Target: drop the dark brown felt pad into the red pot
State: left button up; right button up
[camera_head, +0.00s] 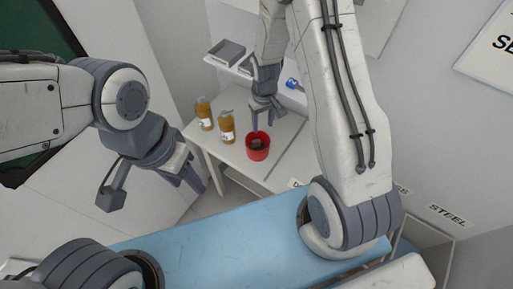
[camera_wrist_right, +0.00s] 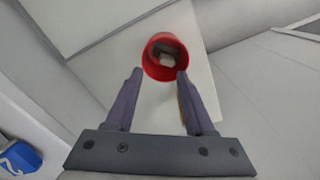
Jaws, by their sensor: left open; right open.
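The red pot (camera_head: 257,155) stands on the white table. It also shows in the right wrist view (camera_wrist_right: 152,68), just beyond the fingertips. A small dark brown piece (camera_head: 258,144), which looks like the felt pad, lies inside the pot. In the right wrist view this piece (camera_wrist_right: 167,60) looks paler under the light, low in the pot. My right gripper (camera_head: 262,124) is open and empty, pointing down above the pot, with the pot's opening beyond its fingers (camera_wrist_right: 158,75). My left gripper (camera_head: 192,182) is open and empty, left of the table and away from the pot.
Two amber bottles (camera_head: 226,127) with white labels stand on the table left of the pot. A grey tray (camera_head: 226,53) sits on a shelf behind. A small blue object (camera_head: 292,83) is at the back. The table (camera_head: 278,158) right of the pot is clear.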

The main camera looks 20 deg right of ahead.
notch_tip(320, 180, up, 10)
jog(key=b, duration=0.2)
jog(key=shift+f, duration=0.25)
jog(key=s+a+r+n+b, duration=0.25)
jog(key=s+a+r, duration=0.35)
jog(key=s+a, duration=0.6)
jog(key=s+a+n+y, duration=0.1)
jog(key=s+a+n, duration=0.1)
jog(key=s, duration=0.9)
jog(key=shift+s+r+n+b, duration=0.35)
jog(key=shift+r+n+b, duration=0.1)
jog(key=shift+n, duration=0.1)
jog(key=shift+w, duration=0.1)
